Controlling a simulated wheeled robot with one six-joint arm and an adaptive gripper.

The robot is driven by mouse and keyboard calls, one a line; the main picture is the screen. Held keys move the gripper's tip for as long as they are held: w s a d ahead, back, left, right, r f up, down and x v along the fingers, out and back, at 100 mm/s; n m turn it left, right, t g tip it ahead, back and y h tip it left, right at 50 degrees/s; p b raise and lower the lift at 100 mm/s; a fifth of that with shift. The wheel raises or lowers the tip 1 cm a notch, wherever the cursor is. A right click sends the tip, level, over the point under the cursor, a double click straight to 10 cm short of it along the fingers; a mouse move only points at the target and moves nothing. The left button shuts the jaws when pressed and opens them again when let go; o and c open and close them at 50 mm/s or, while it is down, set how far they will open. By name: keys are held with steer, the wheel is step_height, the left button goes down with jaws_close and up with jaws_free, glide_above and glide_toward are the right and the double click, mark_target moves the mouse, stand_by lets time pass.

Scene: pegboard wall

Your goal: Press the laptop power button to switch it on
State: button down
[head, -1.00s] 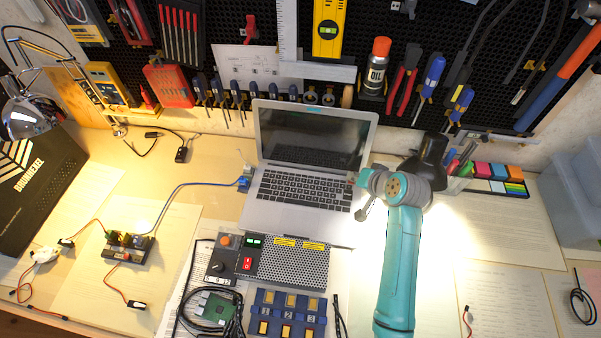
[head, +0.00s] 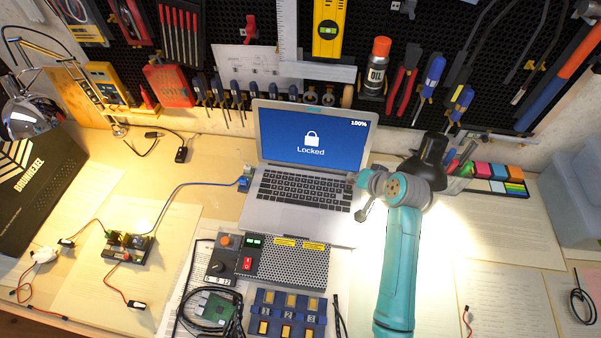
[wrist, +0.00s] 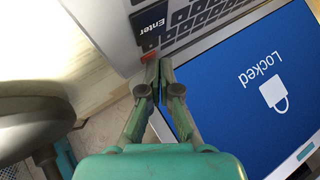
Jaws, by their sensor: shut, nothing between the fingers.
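The open silver laptop (head: 284,205) stands on the desk below the pegboard. Its screen (head: 313,140) is lit blue with a padlock, the word Locked and 100%. The screen also shows in the wrist view (wrist: 250,90). My gripper (wrist: 152,64) is shut and empty, with its fingertips at the corner of the keyboard near the Enter key (wrist: 150,22). A red key (wrist: 149,55), probably the power button, shows right at the fingertips and is partly covered by them. I cannot tell whether they touch it. In the head view my arm hides the gripper's tips.
A black lamp (head: 430,158) stands close to the right of my wrist. A perforated metal box with switches (head: 300,264) and a blue numbered block (head: 287,314) lie in front of the laptop. A blue cable (head: 190,186) runs to its left side. Papers lie at the right.

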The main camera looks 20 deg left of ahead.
mark_target(352, 184)
steer(key=shift+r, duration=0.6)
steer(key=shift+r, duration=3)
steer(key=shift+s, duration=0.1)
